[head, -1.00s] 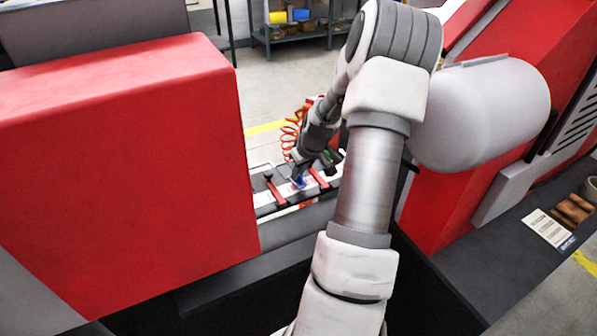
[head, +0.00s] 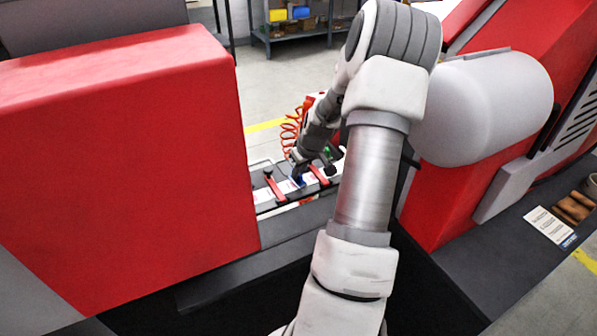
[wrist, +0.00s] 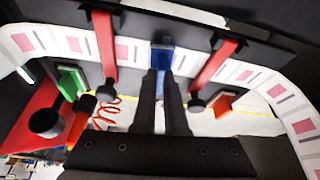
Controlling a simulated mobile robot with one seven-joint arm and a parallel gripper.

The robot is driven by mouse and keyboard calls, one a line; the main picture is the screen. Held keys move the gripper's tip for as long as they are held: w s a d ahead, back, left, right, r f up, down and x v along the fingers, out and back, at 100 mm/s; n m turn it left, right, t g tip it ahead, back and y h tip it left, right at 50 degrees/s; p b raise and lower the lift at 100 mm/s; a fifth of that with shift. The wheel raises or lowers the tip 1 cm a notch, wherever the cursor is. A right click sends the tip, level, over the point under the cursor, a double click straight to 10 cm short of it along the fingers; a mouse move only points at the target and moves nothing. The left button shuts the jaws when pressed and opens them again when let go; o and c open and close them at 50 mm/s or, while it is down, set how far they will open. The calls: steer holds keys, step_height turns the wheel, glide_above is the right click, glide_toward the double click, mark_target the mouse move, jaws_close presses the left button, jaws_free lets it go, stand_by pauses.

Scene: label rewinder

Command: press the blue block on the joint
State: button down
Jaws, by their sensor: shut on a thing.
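My gripper (wrist: 163,82) is shut on the blue block (wrist: 161,58), which sits at its fingertips. The block is against the white label strip (wrist: 248,76) with pink labels, between two red clamp arms, the left one (wrist: 105,45) and the right one (wrist: 214,68). The joint in the strip is hidden or too small to make out. In the head view, my gripper (head: 298,172) points down at the blue block (head: 299,182) on the dark splicing table, between the same red arms. I cannot tell how firmly the block touches the strip.
A green block (wrist: 70,84) and an orange-red block (wrist: 222,104) lie beside the clamp arms, close to my fingers. A coiled red hose (head: 290,132) hangs behind the table. A large red housing (head: 120,160) stands left and a white roll (head: 485,108) right.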

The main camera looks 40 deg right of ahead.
steer(key=shift+f+b, duration=0.35)
steer(key=shift+f, duration=0.15)
stand_by(1.7)
steer(key=shift+r, duration=0.1)
steer(key=shift+r+p, duration=1.75)
steer(key=shift+r, duration=0.7)
steer(key=shift+r, duration=0.1)
steer(key=shift+r+p, duration=1.1)
steer(key=shift+r, duration=0.35)
steer(key=shift+f, duration=0.1)
